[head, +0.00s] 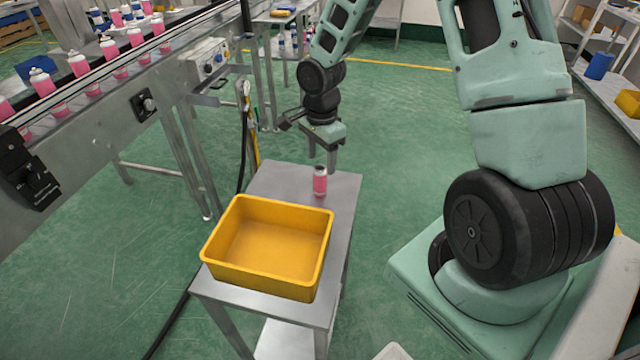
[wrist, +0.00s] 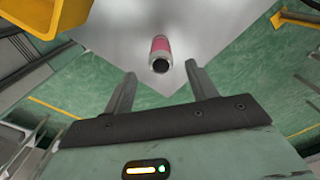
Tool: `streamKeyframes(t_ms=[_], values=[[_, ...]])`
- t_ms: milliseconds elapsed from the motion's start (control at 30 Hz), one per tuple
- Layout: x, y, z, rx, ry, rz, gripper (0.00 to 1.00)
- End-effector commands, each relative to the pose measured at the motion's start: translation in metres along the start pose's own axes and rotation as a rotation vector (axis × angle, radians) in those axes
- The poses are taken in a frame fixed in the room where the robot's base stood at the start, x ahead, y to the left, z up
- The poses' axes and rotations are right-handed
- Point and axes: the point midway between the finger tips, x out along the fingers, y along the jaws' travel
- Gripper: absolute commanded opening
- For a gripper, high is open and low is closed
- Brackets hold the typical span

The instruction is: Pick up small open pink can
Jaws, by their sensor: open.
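A small pink can (head: 320,181) with a pale top stands upright on the metal table, near its far edge. In the wrist view the can (wrist: 160,54) shows its dark open top, a little beyond the fingertips and roughly between their lines. My gripper (head: 322,155) is above and just behind the can in the head view. In the wrist view my gripper (wrist: 160,84) has its two fingers spread apart with nothing between them.
An empty yellow bin (head: 268,247) stands on the same metal table (head: 340,220), left of and nearer than the can.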

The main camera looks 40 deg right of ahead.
Motion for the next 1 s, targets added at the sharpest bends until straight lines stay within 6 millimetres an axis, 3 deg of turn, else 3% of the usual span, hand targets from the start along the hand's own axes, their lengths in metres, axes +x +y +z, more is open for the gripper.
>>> streamKeyframes(t_ms=[267, 567, 767, 1000], values=[[0.037, -0.001, 0.002, -0.002, -0.001, 0.003, 0.57], [0.042, -0.002, 0.002, 0.0, 0.0, 0.0, 0.57], [0.042, -0.002, 0.002, -0.001, 0.0, 0.0, 0.02], [0.041, -0.002, 0.002, -0.001, 0.0, 0.0, 0.0]])
